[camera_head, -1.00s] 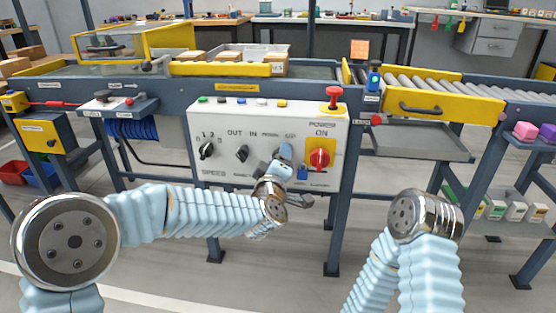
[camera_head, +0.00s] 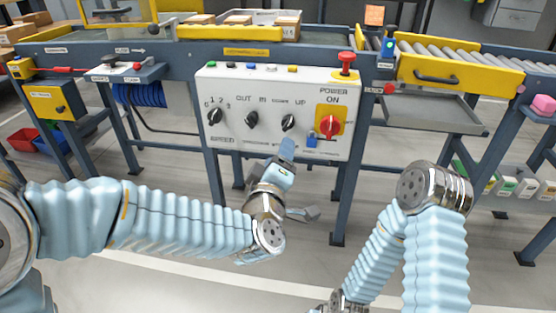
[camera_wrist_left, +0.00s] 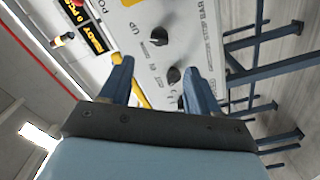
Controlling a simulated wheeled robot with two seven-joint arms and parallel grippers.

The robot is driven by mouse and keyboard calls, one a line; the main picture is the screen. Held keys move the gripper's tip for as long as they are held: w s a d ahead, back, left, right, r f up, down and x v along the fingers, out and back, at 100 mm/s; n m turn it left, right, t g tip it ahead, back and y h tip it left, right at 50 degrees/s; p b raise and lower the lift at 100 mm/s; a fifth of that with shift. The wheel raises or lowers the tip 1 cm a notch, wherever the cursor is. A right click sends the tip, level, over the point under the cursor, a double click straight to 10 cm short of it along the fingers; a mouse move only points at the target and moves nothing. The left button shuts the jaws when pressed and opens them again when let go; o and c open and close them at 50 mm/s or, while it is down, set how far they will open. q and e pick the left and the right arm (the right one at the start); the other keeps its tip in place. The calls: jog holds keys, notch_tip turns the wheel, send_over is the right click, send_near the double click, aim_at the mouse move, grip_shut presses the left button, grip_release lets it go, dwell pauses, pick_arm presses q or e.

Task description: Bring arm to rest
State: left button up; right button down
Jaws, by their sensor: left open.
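My left arm reaches in from the left in the head view. Its gripper (camera_head: 287,150) is below and in front of the white control panel (camera_head: 232,85), apart from it. In the left wrist view the two blue fingers (camera_wrist_left: 160,75) are spread with nothing between them, and the panel's knobs (camera_wrist_left: 160,36) show beyond them. The panel has three black knobs and a red rotary switch (camera_head: 330,125) on a yellow plate. My right arm is bent at the lower right; its gripper is outside the frame.
A red emergency button (camera_head: 346,62) stands on the panel's top right. A conveyor with rollers (camera_head: 465,62) and a yellow drawer front (camera_head: 445,75) are at the right. Blue legs (camera_head: 340,205) stand under the panel. The floor in front is open.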

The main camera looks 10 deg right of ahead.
pick_arm(q)
jog(key=shift+s, duration=0.25)
jog(key=s+a+f+m+g+y+p, duration=0.1)
jog(key=a+f+m+g+p, duration=0.25)
jog(key=f, duration=0.95)
jog(key=s+a+f+m+g+p, duration=0.15)
jog(key=a+f+g, duration=0.45)
jog(key=f, duration=0.6)
jog(key=s+a+f+m+g+p, duration=0.1)
jog(key=s+a+f+g, duration=0.2)
jog(key=s+f, duration=0.3)
jog(key=s+a+f+g+p, duration=0.2)
jog(key=s+a+f+g, duration=0.2)
jog(key=s+f, duration=0.3)
jog(key=s+a, duration=0.1)
jog(key=s, duration=0.2)
jog(key=shift+s+m, duration=0.4)
jog(key=shift+w, duration=0.1)
